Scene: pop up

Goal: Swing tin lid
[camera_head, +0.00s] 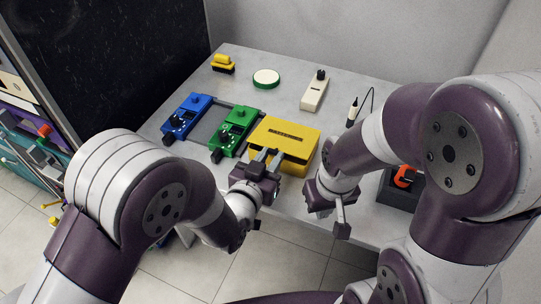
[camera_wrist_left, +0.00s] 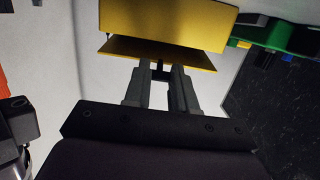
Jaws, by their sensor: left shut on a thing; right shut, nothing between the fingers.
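The yellow tin (camera_head: 300,141) lies on the table near its front edge, its lid (camera_head: 283,131) on top with a small dark label. My left gripper (camera_head: 267,157) is at the tin's front side, shut on the lid's front edge. In the left wrist view the fingertips (camera_wrist_left: 160,73) meet the edge of a thin yellow panel (camera_wrist_left: 155,50), with a yellow block (camera_wrist_left: 165,20) beyond it. The exact contact is partly hidden in shadow. My right gripper (camera_head: 342,225) is shut and empty, apart from the tin, by the table's front edge.
Blue (camera_head: 187,116) and green (camera_head: 234,130) devices stand left of the tin. Behind are a yellow-black block (camera_head: 223,64), a round green-rimmed disc (camera_head: 266,78) and a white switch box (camera_head: 315,91). A dark box with an orange part (camera_head: 404,177) stands right, beyond my right arm.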

